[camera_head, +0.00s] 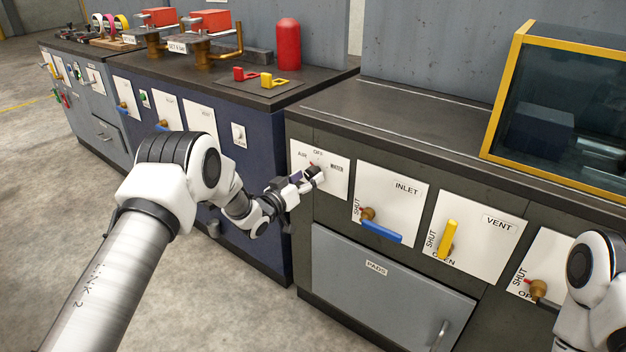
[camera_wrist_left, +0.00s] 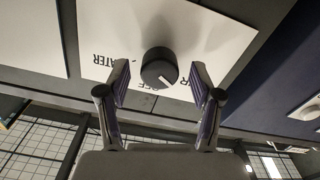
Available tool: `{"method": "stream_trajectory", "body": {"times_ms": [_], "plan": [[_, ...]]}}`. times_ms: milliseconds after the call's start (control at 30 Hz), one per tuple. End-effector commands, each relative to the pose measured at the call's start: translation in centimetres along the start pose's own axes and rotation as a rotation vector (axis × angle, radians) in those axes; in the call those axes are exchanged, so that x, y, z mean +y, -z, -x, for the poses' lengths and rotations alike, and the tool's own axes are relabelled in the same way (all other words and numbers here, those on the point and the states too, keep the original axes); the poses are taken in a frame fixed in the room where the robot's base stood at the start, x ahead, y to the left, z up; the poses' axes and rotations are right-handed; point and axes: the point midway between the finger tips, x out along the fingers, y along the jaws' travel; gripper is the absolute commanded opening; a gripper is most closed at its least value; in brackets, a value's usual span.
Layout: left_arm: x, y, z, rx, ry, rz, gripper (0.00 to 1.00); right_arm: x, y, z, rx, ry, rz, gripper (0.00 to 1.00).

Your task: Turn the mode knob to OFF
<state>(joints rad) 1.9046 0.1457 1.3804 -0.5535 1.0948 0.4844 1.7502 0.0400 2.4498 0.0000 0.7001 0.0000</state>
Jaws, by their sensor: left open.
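The wrist view shows the panel upside down, with the ends of WATER, OFF and AIR labels. The pointer slants down and right there, toward the AIR side of OFF. In the head view, the panel (camera_head: 335,186) is at the left of the dark cabinet, and my gripper largely hides the knob. My left gripper (camera_head: 311,177) is open in front of it. In the wrist view its fingertips (camera_wrist_left: 160,84) appear either side of the knob, with gaps; contact is not visible.
Right of the mode panel are the INLET valve's blue handle (camera_head: 381,232) and the VENT valve's yellow handle (camera_head: 448,238). A grey PADS drawer (camera_head: 385,295) lies below. A yellow-framed case (camera_head: 570,100) stands on the counter. My right arm enters at the right edge, its gripper out of view.

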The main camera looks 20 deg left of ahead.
Motion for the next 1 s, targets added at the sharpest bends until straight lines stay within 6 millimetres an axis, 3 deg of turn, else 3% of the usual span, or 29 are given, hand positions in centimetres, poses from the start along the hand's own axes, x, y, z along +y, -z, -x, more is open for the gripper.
{"method": "stream_trajectory", "body": {"times_ms": [133, 400, 567, 600, 1000], "plan": [[0.0, -0.1, -1.9, 0.001, 0.000, -0.001, 0.65, 0.0, 0.0, -0.5, 0.000, 0.000, 0.000, 0.00], [0.0, 0.0, -2.3, -0.001, 0.001, 0.000, 0.65, 0.0, 0.0, -0.5, -0.001, 0.000, 0.000, 0.00], [0.0, 0.0, -2.3, -0.001, 0.001, 0.000, 0.09, 0.0, 0.0, -0.5, 0.000, 0.000, 0.000, 0.00], [0.0, 0.0, -2.3, -0.001, 0.001, 0.000, 0.05, 0.0, 0.0, -0.5, 0.000, 0.000, 0.000, 0.00], [0.0, 0.0, -2.3, 0.000, 0.001, -0.041, 0.05, 0.0, 0.0, -0.5, 0.000, 0.000, 0.000, 0.00]]}}
